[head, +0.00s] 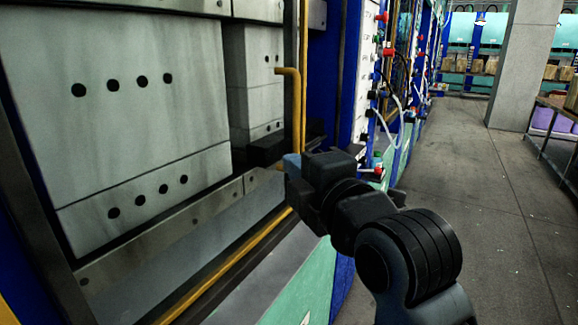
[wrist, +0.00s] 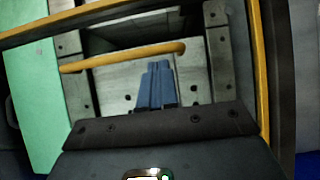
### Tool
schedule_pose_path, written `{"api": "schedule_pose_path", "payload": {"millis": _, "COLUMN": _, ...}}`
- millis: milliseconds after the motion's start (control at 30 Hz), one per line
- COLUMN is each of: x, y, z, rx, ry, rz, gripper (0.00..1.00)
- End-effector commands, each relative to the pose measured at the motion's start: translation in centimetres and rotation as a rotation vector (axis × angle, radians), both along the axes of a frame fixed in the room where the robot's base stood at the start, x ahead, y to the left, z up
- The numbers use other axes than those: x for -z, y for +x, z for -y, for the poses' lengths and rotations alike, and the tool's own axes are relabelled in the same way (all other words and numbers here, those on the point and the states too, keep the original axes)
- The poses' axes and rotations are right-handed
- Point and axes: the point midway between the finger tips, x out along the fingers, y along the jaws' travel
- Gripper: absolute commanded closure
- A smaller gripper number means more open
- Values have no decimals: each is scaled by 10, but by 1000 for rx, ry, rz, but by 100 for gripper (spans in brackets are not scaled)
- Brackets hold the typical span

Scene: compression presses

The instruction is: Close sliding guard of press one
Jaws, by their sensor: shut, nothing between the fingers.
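The guard of the press shows in the head view as a yellow upright edge (head: 304,40) with a yellow bar handle (head: 296,110) on it. In the wrist view the handle (wrist: 110,61) crosses the picture just beyond my fingertips, and yellow frame bars (wrist: 262,70) run along the top and right. My gripper (head: 290,167) is at the handle's lower end in the head view. The handle's lower end is partly hidden by my gripper.
Grey press blocks (head: 120,95) with dark holes stand inside the press, left of my gripper. A yellow rail (head: 225,268) runs along the opening's lower edge. A panel with hoses and knobs (head: 370,100) is close on the right. The floor (head: 480,190) farther right is clear.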

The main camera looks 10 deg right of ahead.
Motion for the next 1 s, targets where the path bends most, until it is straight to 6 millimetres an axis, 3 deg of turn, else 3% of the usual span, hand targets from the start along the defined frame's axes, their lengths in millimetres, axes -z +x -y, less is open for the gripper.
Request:
{"api": "schedule_pose_path", "payload": {"millis": 467, "x": 0, "y": 0, "z": 3, "rx": 1, "ry": -1, "rz": 0, "gripper": 100}}
{"api": "schedule_pose_path", "payload": {"millis": 633, "x": 1, "y": 9, "z": 10, "rx": 3, "ry": 0, "rz": 2, "gripper": 100}}
{"api": "schedule_pose_path", "payload": {"millis": 767, "x": 1, "y": 27, "z": 26, "rx": 6, "ry": 0, "rz": 3, "gripper": 100}}
{"api": "schedule_pose_path", "payload": {"millis": 1000, "x": 4, "y": 86, "z": 72, "rx": 8, "ry": -1, "rz": 3, "gripper": 100}}
